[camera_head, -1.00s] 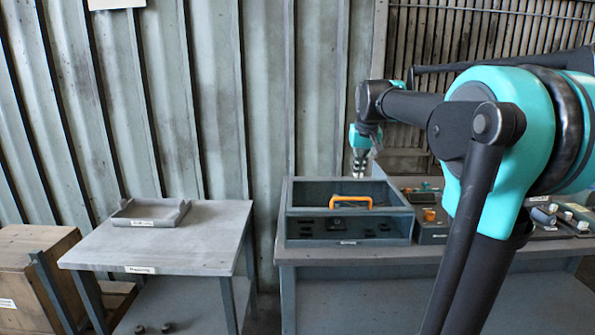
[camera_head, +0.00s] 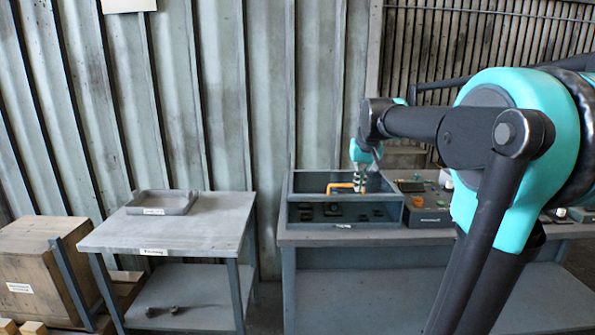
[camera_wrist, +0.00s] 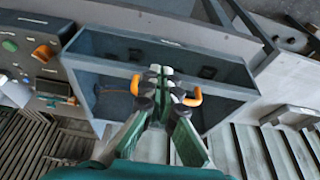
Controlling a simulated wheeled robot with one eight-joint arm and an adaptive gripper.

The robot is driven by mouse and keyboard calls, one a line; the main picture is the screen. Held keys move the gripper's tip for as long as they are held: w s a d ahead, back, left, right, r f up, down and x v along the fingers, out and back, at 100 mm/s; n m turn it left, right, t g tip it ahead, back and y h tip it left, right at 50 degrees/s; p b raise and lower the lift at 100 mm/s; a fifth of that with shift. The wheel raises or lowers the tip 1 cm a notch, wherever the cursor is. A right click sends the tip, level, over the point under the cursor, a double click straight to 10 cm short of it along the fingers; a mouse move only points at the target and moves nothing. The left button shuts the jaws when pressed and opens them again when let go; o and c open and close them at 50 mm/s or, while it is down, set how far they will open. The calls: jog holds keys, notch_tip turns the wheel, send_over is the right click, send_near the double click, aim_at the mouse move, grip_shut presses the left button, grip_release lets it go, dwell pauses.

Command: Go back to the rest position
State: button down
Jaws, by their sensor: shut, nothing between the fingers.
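My gripper (camera_head: 360,188) is over the dark grey box (camera_head: 345,213) on the right bench, overlapping the right end of its orange handle (camera_head: 341,186). In the wrist view the fingers of my gripper (camera_wrist: 161,72) are together with nothing between them. They point over the box (camera_wrist: 226,74), and the orange handle (camera_wrist: 194,97) shows on both sides of them. The fingers hide the handle's middle. I cannot tell whether they touch it.
A control panel (camera_head: 430,215) with an orange knob and buttons stands just right of the box. A grey tray (camera_head: 161,203) lies on the left table (camera_head: 205,225). A wooden crate (camera_head: 40,275) is at far left. A corrugated wall is close behind.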

jog(key=s+f, duration=2.5)
jog(key=f, duration=0.2)
jog(key=shift+s+a, duration=0.15)
jog(key=shift+s, duration=0.2)
